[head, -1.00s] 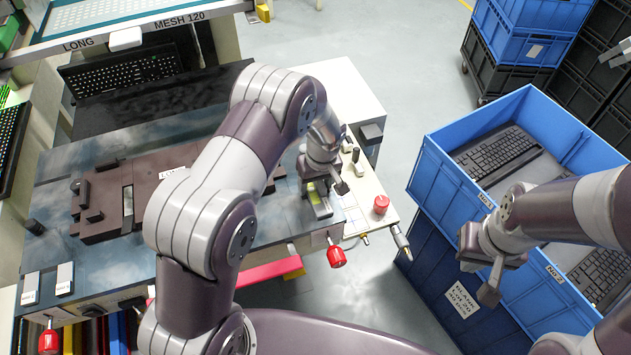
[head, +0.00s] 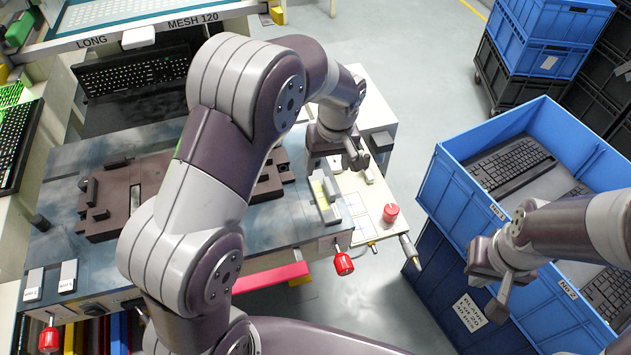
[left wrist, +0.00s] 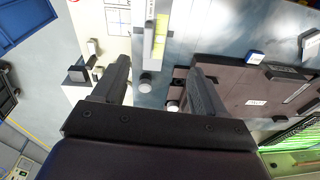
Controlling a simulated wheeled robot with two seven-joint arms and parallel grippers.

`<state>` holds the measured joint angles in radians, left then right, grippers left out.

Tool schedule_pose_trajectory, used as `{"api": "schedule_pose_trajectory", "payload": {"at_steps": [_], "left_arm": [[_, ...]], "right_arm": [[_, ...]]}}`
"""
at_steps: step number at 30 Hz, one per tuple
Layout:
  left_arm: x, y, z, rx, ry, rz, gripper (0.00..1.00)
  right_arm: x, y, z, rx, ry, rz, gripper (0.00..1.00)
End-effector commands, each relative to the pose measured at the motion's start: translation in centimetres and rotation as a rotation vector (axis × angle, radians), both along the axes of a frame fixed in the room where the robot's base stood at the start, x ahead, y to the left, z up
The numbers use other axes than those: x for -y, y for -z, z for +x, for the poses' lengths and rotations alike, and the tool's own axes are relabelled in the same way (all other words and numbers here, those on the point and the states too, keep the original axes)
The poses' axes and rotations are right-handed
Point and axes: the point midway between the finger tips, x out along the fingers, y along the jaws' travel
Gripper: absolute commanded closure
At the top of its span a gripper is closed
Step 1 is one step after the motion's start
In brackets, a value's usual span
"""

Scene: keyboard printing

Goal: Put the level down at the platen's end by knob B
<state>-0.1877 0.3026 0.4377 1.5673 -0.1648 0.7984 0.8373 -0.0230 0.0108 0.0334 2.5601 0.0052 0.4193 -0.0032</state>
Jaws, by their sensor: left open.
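The level (head: 325,201), a pale bar with a yellow-green vial, lies on the right end of the dark, cloudy-looking platen (head: 285,220). A red knob (head: 343,262) sits just below this end; I cannot read its letter. In the left wrist view the level (left wrist: 156,38) lies ahead of the fingers, apart from them. My left gripper (head: 345,157) is open and empty, above and behind the level. It also shows in the left wrist view (left wrist: 158,92), with nothing between its fingers. My right gripper (head: 492,277) hangs by the blue crate; its opening is unclear.
A brown fixture (head: 120,195) stands on the platen left of the level. Another red knob (head: 390,212) stands on the pale side panel (head: 370,205). A blue crate (head: 450,190) with keyboards is at the right. Floor is clear behind the table.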

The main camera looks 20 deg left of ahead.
Motion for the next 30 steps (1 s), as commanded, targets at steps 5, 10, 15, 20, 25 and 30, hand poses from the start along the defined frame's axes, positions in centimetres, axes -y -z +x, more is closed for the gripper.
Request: {"api": "schedule_pose_trajectory", "payload": {"at_steps": [5, 10, 15, 20, 25, 30], "left_arm": [[-2.9, -1.6, -7.9, 0.003, 0.275, -0.049, 0.28], [-4.5, -1.6, -15.2, 0.026, 0.495, -0.061, 0.28], [-4.8, -1.3, -17.4, 0.028, 0.563, -0.059, 0.28], [-4.7, -1.2, -17.4, 0.027, 0.563, -0.059, 0.28], [-4.7, -1.2, -17.4, 0.026, 0.563, -0.060, 0.28], [-4.7, -1.2, -17.4, 0.026, 0.563, -0.060, 0.28]], "right_arm": [[0.0, 0.0, 0.0, 0.000, 0.000, 0.000, 1.00], [0.0, 0.0, 0.0, 0.000, 0.000, 0.000, 1.00], [0.0, 0.0, 0.0, 0.000, 0.000, 0.000, 1.00], [0.0, 0.0, 0.0, 0.000, 0.000, 0.000, 1.00], [0.0, 0.0, 0.0, 0.000, 0.000, 0.000, 1.00], [0.0, 0.0, 0.0, 0.000, 0.000, 0.000, 1.00]]}}
